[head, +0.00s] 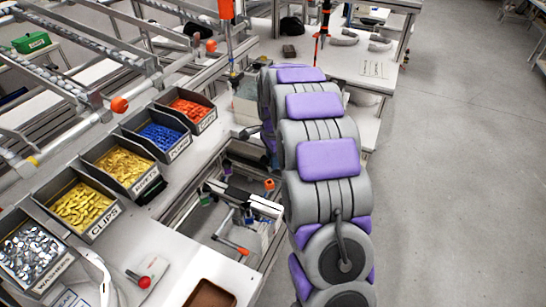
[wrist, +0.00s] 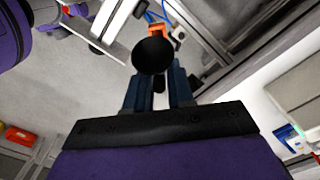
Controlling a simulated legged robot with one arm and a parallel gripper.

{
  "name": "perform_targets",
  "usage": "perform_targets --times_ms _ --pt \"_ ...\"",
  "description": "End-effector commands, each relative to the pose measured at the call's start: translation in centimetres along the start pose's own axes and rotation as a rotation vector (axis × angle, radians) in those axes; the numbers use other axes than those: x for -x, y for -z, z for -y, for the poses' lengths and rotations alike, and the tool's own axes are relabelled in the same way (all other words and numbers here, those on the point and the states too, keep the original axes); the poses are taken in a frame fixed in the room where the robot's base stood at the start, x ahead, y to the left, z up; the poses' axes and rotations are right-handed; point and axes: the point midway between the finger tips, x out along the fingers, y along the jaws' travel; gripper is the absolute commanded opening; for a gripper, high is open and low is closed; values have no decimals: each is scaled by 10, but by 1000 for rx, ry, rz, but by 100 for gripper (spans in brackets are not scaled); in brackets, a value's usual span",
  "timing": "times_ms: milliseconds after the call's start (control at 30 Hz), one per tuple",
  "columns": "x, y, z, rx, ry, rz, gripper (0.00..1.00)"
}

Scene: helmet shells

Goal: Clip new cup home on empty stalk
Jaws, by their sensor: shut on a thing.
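In the wrist view, my gripper (wrist: 157,82) has its two dark blue-grey fingers close together. A round black cup (wrist: 153,55) sits at their tips, and the fingers are shut on it. Its round face is towards the camera and hides what lies right behind it. An orange part (wrist: 156,31) with a blue line beside it shows just beyond the cup. I cannot tell whether it touches the cup. I cannot make out the empty stalk for certain in either view. In the head view, my own arm hides my gripper and the cup.
In the head view, bins of washers (head: 39,287), clips (head: 103,229), yellow parts (head: 149,184), blue parts (head: 181,153) and red parts (head: 208,119) line the left bench. A red knob (head: 145,282) and brown tray (head: 210,292) are nearer. A far table (head: 375,68) holds grey curved pieces. Floor at right is clear.

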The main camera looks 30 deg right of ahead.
Motion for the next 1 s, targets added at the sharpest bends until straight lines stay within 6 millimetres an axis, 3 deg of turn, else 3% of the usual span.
perform_targets --times_ms 1000 --pt "-64 1 0 1 -1 0 0"
